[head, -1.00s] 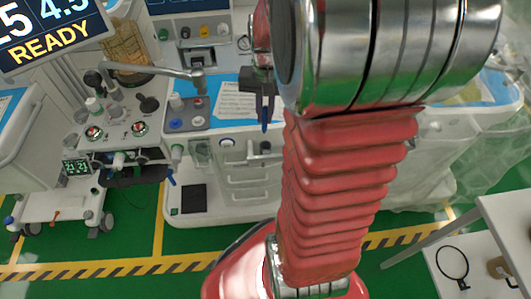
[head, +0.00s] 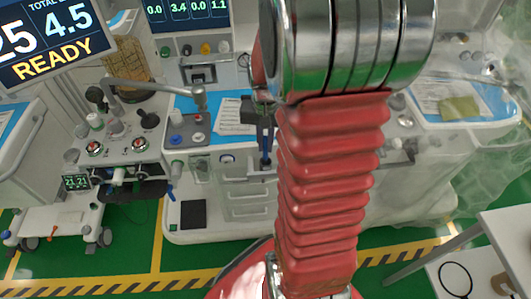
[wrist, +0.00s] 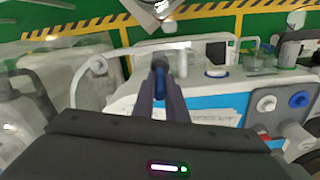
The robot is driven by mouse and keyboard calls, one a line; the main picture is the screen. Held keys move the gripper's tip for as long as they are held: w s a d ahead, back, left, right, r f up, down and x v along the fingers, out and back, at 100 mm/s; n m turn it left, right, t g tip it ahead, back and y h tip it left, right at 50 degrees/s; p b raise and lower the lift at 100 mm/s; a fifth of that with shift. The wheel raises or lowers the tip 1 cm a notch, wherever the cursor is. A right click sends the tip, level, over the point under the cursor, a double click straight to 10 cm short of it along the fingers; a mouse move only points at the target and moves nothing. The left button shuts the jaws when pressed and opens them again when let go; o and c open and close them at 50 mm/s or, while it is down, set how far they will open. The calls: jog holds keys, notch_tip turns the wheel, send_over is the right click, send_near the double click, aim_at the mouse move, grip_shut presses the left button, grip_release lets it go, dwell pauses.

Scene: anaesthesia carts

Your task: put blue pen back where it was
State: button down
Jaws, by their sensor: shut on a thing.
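My gripper (head: 264,128) is shut on the blue pen (head: 266,146), which points downward in front of the middle cart. In the wrist view the pen (wrist: 160,84) shows between the two dark fingers (wrist: 163,98). A small dark holder-like piece (head: 265,162) on the cart front is right at the pen's lower end. In the wrist view a grey piece (wrist: 160,61) is just beyond the pen tip. I cannot tell whether the tip is inside it or only in front of it.
The cart's blue worktop with a paper sheet (head: 232,112) lies behind my gripper. A grey block with knobs (head: 187,128) stands to its left, and a jointed metal arm (head: 150,90) reaches over there. A second cart (head: 460,108) is at right.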

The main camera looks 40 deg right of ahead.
aim_at(265, 158)
jog(key=shift+f, duration=0.3)
jog(key=shift+f, duration=0.1)
jog(key=shift+f, duration=1.75)
jog(key=c, duration=1.8)
grip_release()
jog(key=shift+f, duration=0.1)
jog(key=shift+o, duration=0.2)
notch_tip(265, 158, up, 12)
jog(key=shift+r, duration=0.15)
